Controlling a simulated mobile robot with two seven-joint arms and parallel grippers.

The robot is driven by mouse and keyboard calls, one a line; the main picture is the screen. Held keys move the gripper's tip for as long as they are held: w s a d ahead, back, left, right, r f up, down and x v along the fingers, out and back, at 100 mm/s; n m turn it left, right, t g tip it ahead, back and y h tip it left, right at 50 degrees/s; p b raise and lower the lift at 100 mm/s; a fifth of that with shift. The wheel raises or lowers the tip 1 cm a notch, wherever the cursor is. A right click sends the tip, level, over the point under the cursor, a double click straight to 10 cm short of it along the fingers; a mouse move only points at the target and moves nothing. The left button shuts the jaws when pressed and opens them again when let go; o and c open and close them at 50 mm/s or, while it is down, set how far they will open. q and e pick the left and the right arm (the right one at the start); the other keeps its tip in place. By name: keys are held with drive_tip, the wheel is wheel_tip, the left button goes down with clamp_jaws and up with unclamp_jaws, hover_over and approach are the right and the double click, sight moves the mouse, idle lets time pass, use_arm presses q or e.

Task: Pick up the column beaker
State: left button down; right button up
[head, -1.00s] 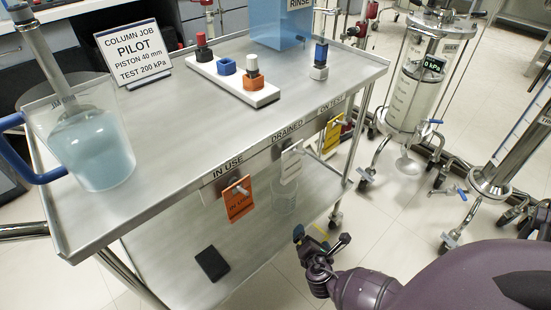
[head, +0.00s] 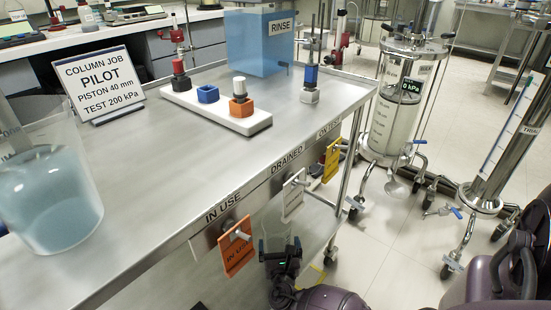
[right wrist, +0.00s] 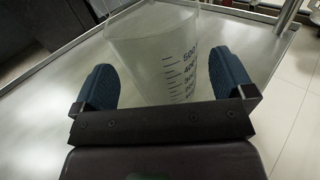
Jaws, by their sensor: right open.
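The clear beaker with dark graduation marks (right wrist: 150,55) stands between the two blue fingers of my right gripper in the right wrist view. My right gripper (right wrist: 172,85) is open, with one finger on each side of the beaker; I cannot tell whether either finger touches it. In the head view my right gripper (head: 281,258) is low beside the cart's front edge, below the tag rail, and the beaker is mostly hidden there. My left gripper is not in view.
The steel cart top (head: 150,130) carries a jug of blue liquid (head: 50,205), a PILOT sign (head: 98,83), a white block with fittings (head: 215,108) and a RINSE tank (head: 262,45). Orange tag (head: 237,248) and white tag (head: 293,195) hang near my right gripper. A glass column (head: 398,115) stands right.

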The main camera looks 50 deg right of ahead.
drive_tip(key=b+x, duration=0.1)
drive_tip(key=x, duration=0.3)
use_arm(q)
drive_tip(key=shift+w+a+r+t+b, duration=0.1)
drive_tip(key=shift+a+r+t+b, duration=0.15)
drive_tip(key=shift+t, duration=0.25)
use_arm(e)
drive_tip(key=shift+w+d+r, duration=0.1)
drive_tip(key=shift+w+d, duration=0.25)
drive_tip(key=shift+w, duration=0.2)
drive_tip(key=shift+c, duration=0.3)
drive_tip(key=c, duration=0.5)
wheel_tip(320, 180, up, 14)
drive_tip(key=p, duration=0.7)
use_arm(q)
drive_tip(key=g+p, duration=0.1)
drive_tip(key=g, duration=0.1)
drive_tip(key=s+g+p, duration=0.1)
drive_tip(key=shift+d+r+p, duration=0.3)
use_arm(e)
wheel_tip(320, 180, up, 6)
hover_over(275, 219)
drive_tip(key=v, duration=0.5)
drive_tip(key=shift+w+d+r, duration=0.1)
drive_tip(key=shift+d, duration=0.05)
